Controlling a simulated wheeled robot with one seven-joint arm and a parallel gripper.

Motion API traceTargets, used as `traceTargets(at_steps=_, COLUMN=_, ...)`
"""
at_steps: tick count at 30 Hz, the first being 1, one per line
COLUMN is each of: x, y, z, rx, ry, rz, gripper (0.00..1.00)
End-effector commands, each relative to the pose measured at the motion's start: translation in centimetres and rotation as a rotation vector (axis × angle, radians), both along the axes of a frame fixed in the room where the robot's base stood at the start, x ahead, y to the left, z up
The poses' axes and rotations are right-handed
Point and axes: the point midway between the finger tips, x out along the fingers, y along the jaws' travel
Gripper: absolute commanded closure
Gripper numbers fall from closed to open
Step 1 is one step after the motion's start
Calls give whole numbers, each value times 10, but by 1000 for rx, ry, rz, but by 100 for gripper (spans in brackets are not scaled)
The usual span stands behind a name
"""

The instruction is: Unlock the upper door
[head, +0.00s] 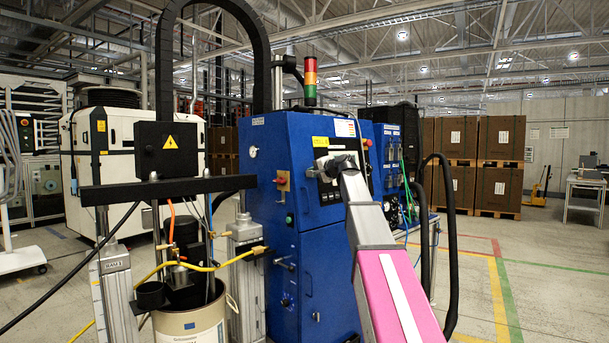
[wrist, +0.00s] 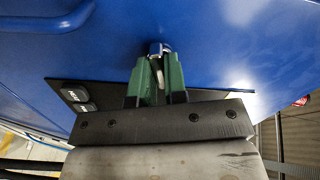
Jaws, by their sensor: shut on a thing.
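The blue cabinet (head: 270,195) stands at the middle of the head view, with upper and lower sections on its front. My arm reaches up to its upper section. In the wrist view, my gripper (wrist: 157,62) has green fingers close together on a small silver and white piece, apparently a key or lock part (wrist: 156,50), at the blue surface (wrist: 220,35). The fingers hide much of this piece, so its turn angle cannot be told. A blue bar-like handle (wrist: 45,15) shows at the upper left. In the head view, my arm hides most of the gripper's contact area.
A black panel with buttons (wrist: 75,95) lies close to the fingers. A drum (head: 190,325) with hoses and a dark crossbar (head: 150,190) stands left of the cabinet. A thick black hose (head: 450,250) loops at the right. Open floor lies farther right.

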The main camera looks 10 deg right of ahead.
Motion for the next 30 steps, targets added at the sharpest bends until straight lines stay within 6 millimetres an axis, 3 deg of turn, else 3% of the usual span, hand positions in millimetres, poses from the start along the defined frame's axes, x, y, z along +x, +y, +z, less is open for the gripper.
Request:
traceTargets(at_steps=28, x=0, y=0, z=-1, rx=246, ry=181, rz=-57, gripper=100)
traceTargets(at_steps=29, x=0, y=0, z=-1, rx=246, ry=181, rz=-57, gripper=80)
traceTargets(at_steps=30, x=0, y=0, z=-1, rx=247, ry=180, rz=-57, gripper=67)
